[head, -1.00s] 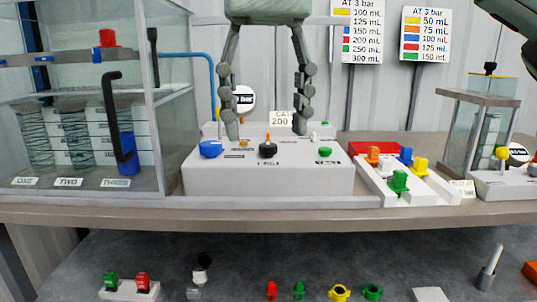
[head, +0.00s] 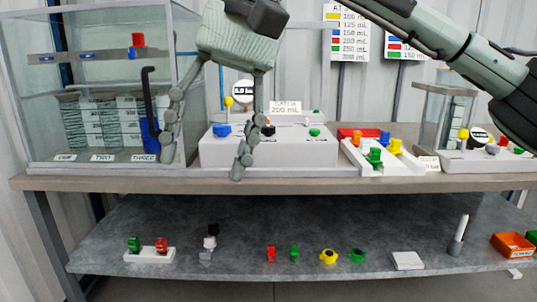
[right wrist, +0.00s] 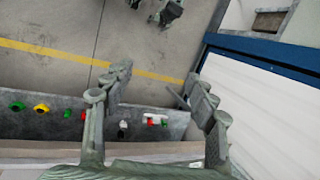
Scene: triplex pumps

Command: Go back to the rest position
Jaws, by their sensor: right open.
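My right gripper (head: 205,168) hangs in front of the upper bench in the head view, its arm coming in from the upper right. Its two fingers are spread apart with nothing between them. One finger overlaps the right edge of the glass tank, the other overlaps the white control box (head: 290,152). In the right wrist view the same gripper (right wrist: 163,88) is open and empty, with the floor and lower shelf beyond it. My left gripper is not in the head view.
A glass tank (head: 20,130) stands left on the bench (head: 330,185). A white tray (head: 372,168) holds coloured fittings. A smaller tank (head: 432,110) stands right. The lower shelf (head: 300,225) holds several small parts and an orange bin (head: 512,245).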

